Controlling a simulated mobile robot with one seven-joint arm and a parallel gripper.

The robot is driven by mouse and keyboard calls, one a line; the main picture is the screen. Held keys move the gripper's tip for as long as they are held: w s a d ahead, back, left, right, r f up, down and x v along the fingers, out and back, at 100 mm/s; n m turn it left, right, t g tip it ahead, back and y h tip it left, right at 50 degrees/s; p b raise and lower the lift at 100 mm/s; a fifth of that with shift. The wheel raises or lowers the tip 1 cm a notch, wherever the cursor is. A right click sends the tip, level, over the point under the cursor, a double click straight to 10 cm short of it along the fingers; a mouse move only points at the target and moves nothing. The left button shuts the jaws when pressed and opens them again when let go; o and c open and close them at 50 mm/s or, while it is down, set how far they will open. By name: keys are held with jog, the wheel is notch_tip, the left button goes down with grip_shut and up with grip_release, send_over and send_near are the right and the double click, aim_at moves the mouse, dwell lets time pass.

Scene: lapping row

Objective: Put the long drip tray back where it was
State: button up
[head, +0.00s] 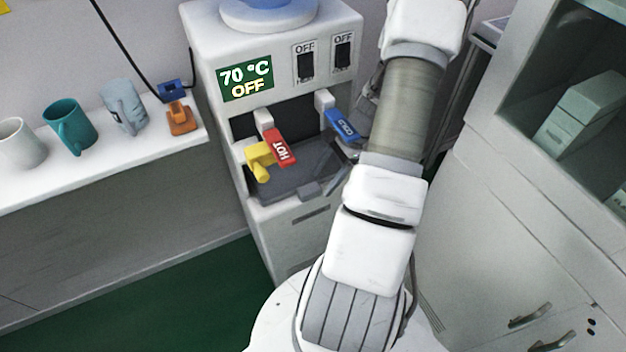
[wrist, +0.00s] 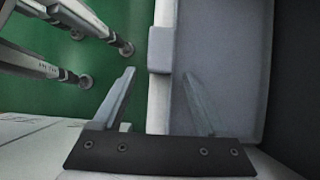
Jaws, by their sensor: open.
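The long drip tray (head: 285,184) is grey and lies in the bay of the water dispenser (head: 225,115), below the taps. A small tab (head: 310,190) sticks out at its front edge. In the wrist view the tray (wrist: 225,60) fills the right side, with its tab (wrist: 160,50) just beyond my fingertips. My gripper (wrist: 158,76) is open and empty. Its left finger shows over the green floor and its right finger over the tray. Whether the fingers touch the tray cannot be told. In the head view my arm hides the tray's right end and most of the gripper.
A red HOT lever (head: 279,148), a yellow piece (head: 260,161) and a blue lever (head: 341,125) overhang the bay. A shelf (head: 100,165) with several mugs stands left, a pale cabinet (head: 510,220) right. Green floor (head: 150,290) is clear front left.

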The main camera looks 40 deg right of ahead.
jog(key=d, duration=0.3)
jog(key=s+d, duration=0.1)
jog(key=d, duration=0.1)
jog(key=s+d+p, duration=0.1)
jog(key=d, duration=0.2)
jog(key=shift+s+d, duration=0.1)
jog(key=shift+d, duration=0.2)
